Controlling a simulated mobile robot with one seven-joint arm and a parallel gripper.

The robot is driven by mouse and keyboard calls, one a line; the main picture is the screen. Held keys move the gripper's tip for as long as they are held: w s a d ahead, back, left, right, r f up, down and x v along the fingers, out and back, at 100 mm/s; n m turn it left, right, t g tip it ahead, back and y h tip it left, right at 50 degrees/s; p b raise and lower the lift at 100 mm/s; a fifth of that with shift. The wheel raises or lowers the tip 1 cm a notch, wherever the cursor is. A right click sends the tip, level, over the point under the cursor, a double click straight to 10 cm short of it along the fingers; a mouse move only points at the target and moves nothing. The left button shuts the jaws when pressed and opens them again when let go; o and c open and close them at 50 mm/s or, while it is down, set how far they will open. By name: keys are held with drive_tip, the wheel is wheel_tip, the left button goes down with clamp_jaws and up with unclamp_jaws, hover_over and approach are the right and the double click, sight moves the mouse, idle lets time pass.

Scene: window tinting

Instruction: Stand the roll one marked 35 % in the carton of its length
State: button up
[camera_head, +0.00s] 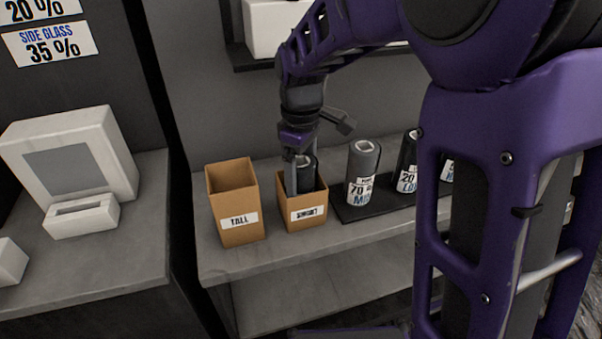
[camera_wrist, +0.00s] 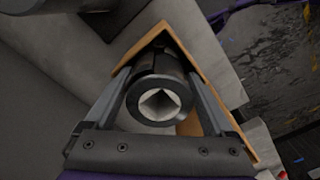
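A dark roll (camera_head: 307,178) with a pale square-holed core stands in the carton labelled SHORT (camera_head: 302,215). Its marking is hidden by the carton wall. The roll (camera_wrist: 160,117) also shows end-on in the wrist view, inside the carton's cardboard edge (camera_wrist: 200,50). My gripper (camera_head: 297,180) reaches down into this carton from above. Its fingers (camera_wrist: 160,88) lie close along both sides of the roll and appear shut on it. The carton labelled TALL (camera_head: 238,222) stands empty-looking to the left, its floor hidden.
On a dark mat (camera_head: 377,204) to the right stand a roll marked 70 % (camera_head: 362,165), a roll marked 20 % (camera_head: 407,165) and another partly hidden by my arm. Wall signs (camera_head: 50,45) read 20 % and SIDE GLASS 35 %. A white machine (camera_head: 75,165) stands on the left counter.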

wheel_tip(320, 180, up, 12)
drive_tip(key=p, duration=0.2)
drive_tip(key=shift+r, duration=0.15)
idle(0.4)
